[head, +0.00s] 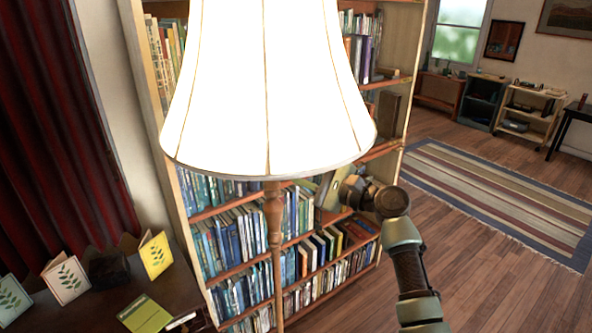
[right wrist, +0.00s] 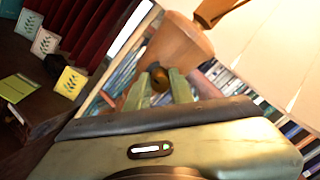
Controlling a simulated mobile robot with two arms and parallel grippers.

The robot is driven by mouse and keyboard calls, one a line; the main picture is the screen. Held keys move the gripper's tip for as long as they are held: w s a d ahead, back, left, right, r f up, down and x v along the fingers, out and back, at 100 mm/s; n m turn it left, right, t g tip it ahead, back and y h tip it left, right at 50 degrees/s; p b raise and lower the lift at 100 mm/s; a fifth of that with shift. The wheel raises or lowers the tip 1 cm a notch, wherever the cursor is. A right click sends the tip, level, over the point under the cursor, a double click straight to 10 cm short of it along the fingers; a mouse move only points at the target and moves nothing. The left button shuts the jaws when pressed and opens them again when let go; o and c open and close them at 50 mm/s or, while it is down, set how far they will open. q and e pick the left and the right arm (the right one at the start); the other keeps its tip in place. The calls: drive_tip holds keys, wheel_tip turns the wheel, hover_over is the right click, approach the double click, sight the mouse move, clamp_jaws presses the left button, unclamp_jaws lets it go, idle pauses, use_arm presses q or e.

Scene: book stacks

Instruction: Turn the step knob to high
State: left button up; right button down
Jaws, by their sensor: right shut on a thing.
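A lit floor lamp with a white shade (head: 266,90) stands in front of a bookcase, on a turned wooden post (head: 274,225). My right gripper (head: 322,188) reaches in from the right, just under the shade's lower edge. In the right wrist view, its two greenish fingers (right wrist: 160,84) are shut on a small dark brown step knob (right wrist: 160,76) at the lamp's wooden body (right wrist: 172,48). The fingers cover part of the knob, and its setting cannot be read. The knob does not show in the head view. My left gripper is not in view.
The bookcase (head: 385,150), full of books, stands close behind the lamp. A dark table (head: 88,312) with cards stands at the lower left by a red curtain (head: 45,130). Open wooden floor (head: 500,270) and a striped rug (head: 500,195) lie to the right.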

drive_tip(key=shift+f, duration=0.1)
drive_tip(key=c, duration=1.2)
unclamp_jaws()
drive_tip(key=shift+c, duration=0.2)
drive_tip(key=b+v, duration=0.3)
drive_tip(key=v, duration=0.4)
drive_tip(key=shift+s+d, duration=0.25)
drive_tip(key=shift+d, duration=0.1)
